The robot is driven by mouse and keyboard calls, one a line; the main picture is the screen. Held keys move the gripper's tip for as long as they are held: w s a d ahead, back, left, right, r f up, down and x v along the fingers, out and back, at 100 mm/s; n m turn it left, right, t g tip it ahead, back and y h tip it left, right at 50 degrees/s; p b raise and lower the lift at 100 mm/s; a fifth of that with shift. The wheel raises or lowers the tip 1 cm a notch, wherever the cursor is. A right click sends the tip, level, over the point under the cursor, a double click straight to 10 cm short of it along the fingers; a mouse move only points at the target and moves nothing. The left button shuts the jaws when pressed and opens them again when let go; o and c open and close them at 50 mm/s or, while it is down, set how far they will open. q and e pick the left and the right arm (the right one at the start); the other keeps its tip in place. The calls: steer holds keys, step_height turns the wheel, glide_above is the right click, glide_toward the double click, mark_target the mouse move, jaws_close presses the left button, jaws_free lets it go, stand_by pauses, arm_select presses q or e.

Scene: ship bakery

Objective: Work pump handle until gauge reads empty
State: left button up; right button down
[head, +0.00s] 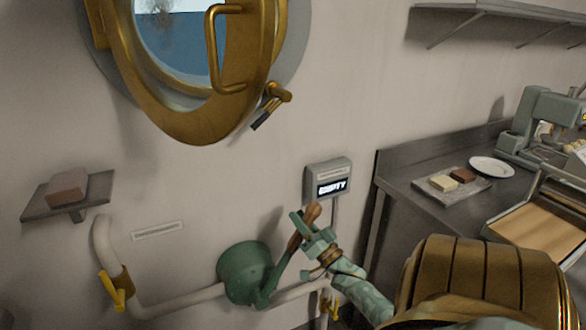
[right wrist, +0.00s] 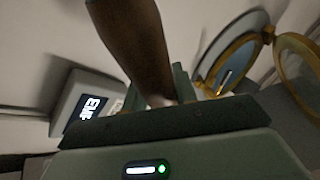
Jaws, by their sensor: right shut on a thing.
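The green hand pump (head: 247,273) is fixed to the pipe low on the wall. Its lever rises to the right and ends in a brown handle (head: 295,242). My right gripper (head: 308,233) is shut on the brown handle. In the right wrist view the handle (right wrist: 135,45) stands up from between the jaws (right wrist: 165,118). The gauge also shows in the right wrist view (right wrist: 88,107), partly cut off. My left gripper is not in view.
An open brass porthole (head: 190,125) is above the pump. A small shelf (head: 88,203) with a brown block is at left. Yellow valve levers (head: 112,290) sit on the pipe. A steel counter (head: 405,180) with a plate and a machine stands at right.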

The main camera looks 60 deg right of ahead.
steer(key=shift+s+f, duration=0.1)
steer(key=shift+f, duration=0.2)
steer(key=c, duration=1.1)
jaws_free()
steer(key=shift+d, duration=0.1)
steer(key=shift+s+d, duration=0.1)
steer(key=shift+d, duration=0.05)
steer(key=v, duration=1.6)
steer(key=shift+s, duration=0.1)
